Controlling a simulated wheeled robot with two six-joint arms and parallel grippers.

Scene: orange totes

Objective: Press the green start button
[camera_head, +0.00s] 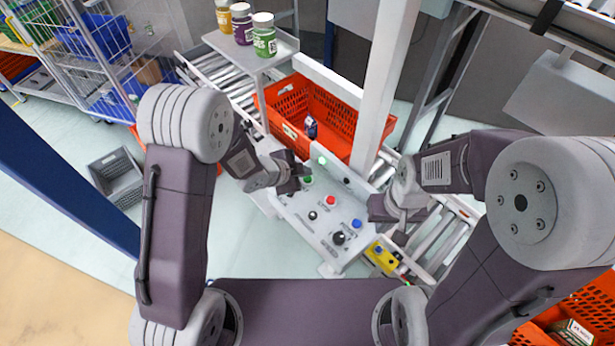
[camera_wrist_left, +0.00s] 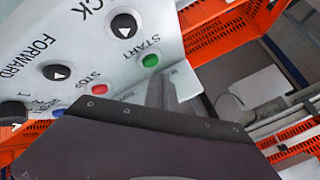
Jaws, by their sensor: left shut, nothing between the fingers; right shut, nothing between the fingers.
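The green start button (camera_head: 308,180) sits on the sloped white control panel (camera_head: 325,222). It also shows in the left wrist view (camera_wrist_left: 151,60), beside the printed word START. My left gripper (camera_head: 302,172) is shut and empty, with its tips close to the green button. In the left wrist view the fingertips (camera_wrist_left: 164,82) lie just below the button; whether they touch it I cannot tell. My right gripper (camera_head: 376,208) is shut and empty near the panel's right side, its tips partly hard to make out.
A red stop button (camera_head: 331,200), a blue button (camera_head: 357,223) and black controls (camera_head: 339,238) share the panel. An orange tote (camera_head: 290,100) stands on the conveyor behind it. A white post (camera_head: 385,80) rises behind the panel. Jars (camera_head: 264,40) stand on a shelf.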

